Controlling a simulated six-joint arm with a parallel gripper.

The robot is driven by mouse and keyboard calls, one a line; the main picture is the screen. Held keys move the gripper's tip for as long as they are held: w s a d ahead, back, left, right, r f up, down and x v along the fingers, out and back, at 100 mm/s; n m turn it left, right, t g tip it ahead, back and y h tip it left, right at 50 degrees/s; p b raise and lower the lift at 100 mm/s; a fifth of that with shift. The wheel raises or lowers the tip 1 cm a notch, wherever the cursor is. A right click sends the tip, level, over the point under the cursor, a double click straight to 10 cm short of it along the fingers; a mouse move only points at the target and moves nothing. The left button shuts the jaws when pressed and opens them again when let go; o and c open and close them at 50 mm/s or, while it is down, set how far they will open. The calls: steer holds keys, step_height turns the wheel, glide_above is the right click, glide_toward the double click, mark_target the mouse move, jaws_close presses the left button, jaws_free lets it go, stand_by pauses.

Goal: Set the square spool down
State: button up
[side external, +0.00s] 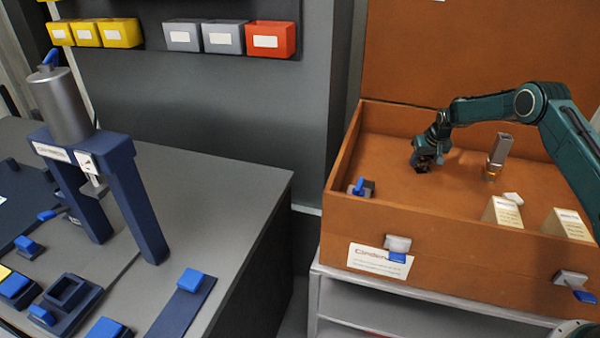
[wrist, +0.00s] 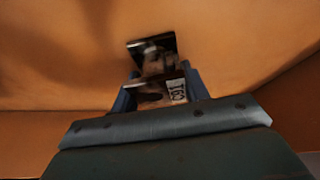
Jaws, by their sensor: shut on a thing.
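My gripper (side external: 427,158) hangs inside the orange-brown case, over its left back part. In the wrist view my gripper (wrist: 160,88) is shut, its blue fingers on either side of the square spool (wrist: 152,45). The spool shows two dark, shiny square end plates with a paler middle part and a white marked label. In the side view the spool is dark and mostly hidden by the gripper. I cannot tell whether it touches the case floor.
The open case (side external: 345,150) has a raised lid behind. A grey square-topped upright piece (side external: 499,150) stands right of my gripper. A blue-handled part (side external: 359,187) sits at the left front corner. Cream labelled blocks (side external: 503,212) stand along the front. Floor between these is bare.

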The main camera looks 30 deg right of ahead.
stand_by(0.3)
steer(key=o, duration=1.1)
steer(key=shift+f, duration=0.1)
steer(key=shift+v, duration=1.1)
steer(key=v, duration=1)
steer(key=shift+d, duration=0.1)
